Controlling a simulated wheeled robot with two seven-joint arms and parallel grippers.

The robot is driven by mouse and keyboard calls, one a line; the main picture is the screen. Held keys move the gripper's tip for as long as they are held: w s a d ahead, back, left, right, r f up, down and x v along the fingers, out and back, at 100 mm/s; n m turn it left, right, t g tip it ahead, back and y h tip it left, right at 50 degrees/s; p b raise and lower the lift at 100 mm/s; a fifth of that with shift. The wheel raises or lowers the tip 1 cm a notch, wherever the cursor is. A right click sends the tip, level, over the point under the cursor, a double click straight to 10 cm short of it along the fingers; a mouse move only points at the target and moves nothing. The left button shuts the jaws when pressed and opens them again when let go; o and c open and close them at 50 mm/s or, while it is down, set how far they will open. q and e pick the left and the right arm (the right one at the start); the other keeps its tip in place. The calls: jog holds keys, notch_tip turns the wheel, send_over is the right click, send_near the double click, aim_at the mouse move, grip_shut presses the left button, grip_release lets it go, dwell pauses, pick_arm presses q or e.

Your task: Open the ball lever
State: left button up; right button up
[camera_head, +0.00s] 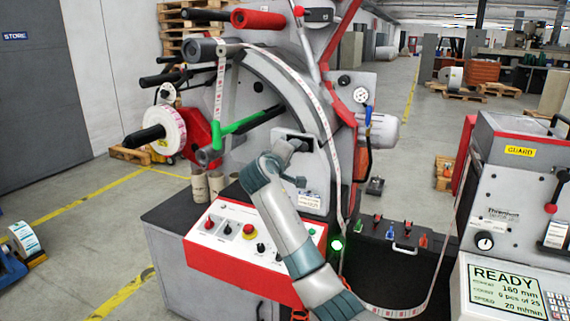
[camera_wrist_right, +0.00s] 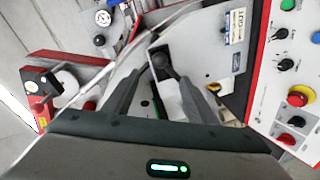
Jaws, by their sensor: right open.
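A lever with a black ball knob (camera_wrist_right: 160,59) sits at a dark rectangular slot in the grey machine panel (camera_wrist_right: 200,60). My right gripper (camera_wrist_right: 166,78) is open, its two fingers on either side of the lever; I cannot tell whether either finger touches it. In the head view my right arm reaches up from the bottom, with the right gripper (camera_head: 297,163) at the slotted plate (camera_head: 285,136) on the machine front. The lever is largely hidden there by the gripper. My left gripper is not in view.
A red-edged control box (camera_head: 228,237) with buttons stands just left of my right arm. A printed label web (camera_head: 324,122) runs down past the gripper's right side. A green bar (camera_head: 242,124) projects at upper left. A display unit (camera_head: 508,290) stands at right.

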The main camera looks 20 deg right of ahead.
jog(key=shift+b+v, duration=0.5)
jog(key=shift+v, duration=1.85)
